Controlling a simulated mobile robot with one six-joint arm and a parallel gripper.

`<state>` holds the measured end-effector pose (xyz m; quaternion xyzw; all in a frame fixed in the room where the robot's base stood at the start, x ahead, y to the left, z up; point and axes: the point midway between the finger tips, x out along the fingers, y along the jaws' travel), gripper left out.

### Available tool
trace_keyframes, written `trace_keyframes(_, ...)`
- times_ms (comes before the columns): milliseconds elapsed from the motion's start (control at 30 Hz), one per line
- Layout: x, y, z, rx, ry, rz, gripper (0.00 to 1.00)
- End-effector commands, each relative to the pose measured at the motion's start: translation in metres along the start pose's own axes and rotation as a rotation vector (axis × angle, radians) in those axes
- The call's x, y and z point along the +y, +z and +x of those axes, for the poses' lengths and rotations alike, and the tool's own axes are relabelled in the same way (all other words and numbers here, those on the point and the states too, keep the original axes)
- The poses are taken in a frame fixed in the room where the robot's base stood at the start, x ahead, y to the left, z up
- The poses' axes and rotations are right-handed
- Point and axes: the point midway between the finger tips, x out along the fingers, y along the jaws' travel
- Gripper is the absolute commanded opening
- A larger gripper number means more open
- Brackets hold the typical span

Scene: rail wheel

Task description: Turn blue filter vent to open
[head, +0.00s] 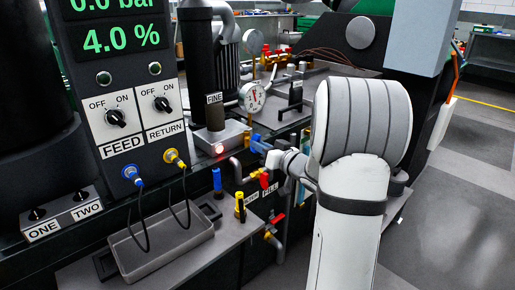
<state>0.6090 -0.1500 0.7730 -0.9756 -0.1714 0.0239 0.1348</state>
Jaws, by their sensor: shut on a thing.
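The blue filter vent handle (258,143) shows as a small blue piece right of the grey box below the FINE filter (214,118). My gripper (274,155) comes in from the right, past my white arm, and its tip is at the blue piece. It is shut on that piece as far as I can tell. The jaws hide part of the handle, and its angle is too small to read. Any open or closed marking on the vent is not visible.
A red light (219,149) glows on the grey box. Red-handled valves (264,179) and pipes sit just below my gripper. A pressure gauge (252,97) stands above. A grey tray (160,243), a blue-topped piece (217,179) and a yellow-topped piece (240,201) are lower left.

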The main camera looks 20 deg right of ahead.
Motion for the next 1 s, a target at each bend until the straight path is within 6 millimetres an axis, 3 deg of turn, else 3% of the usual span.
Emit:
trace_keyframes(500,0.0012,0.0039,-0.0004,-0.002,0.001,-0.27,0.0)
trace_keyframes(533,0.001,0.0029,-0.0004,-0.002,0.001,-0.274,0.13)
trace_keyframes(800,0.0002,0.0008,-0.0001,-0.001,0.0,-0.271,0.36)
trace_keyframes(1000,-0.0001,0.0004,0.0001,0.0,-0.001,-0.271,0.4)
